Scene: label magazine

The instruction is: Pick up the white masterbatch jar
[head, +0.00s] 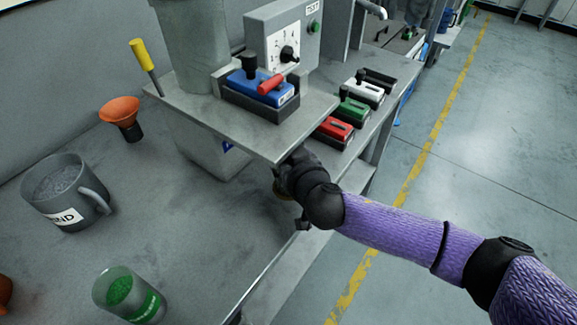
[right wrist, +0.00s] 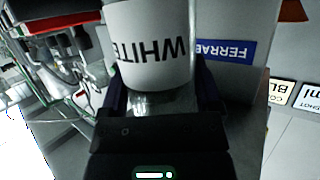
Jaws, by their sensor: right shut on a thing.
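The white masterbatch jar (right wrist: 148,50), with an upside-down "WHITE" label, stands between the two dark fingers of my right gripper (right wrist: 160,92) in the right wrist view. The fingers are shut on it, one at each side. In the head view my right arm reaches in from the right, and the right gripper (head: 288,188) is partly hidden at the edge of the grey metal shelf. The jar cannot be made out there. My left gripper is not in view.
The shelf (head: 190,104) carries a blue block (head: 262,90) and overhangs my gripper. A grey mug (head: 66,190), a green-filled beaker (head: 128,295) and an orange funnel (head: 120,110) stand on the bench. Red, green and white blocks sit behind. Open floor lies to the right.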

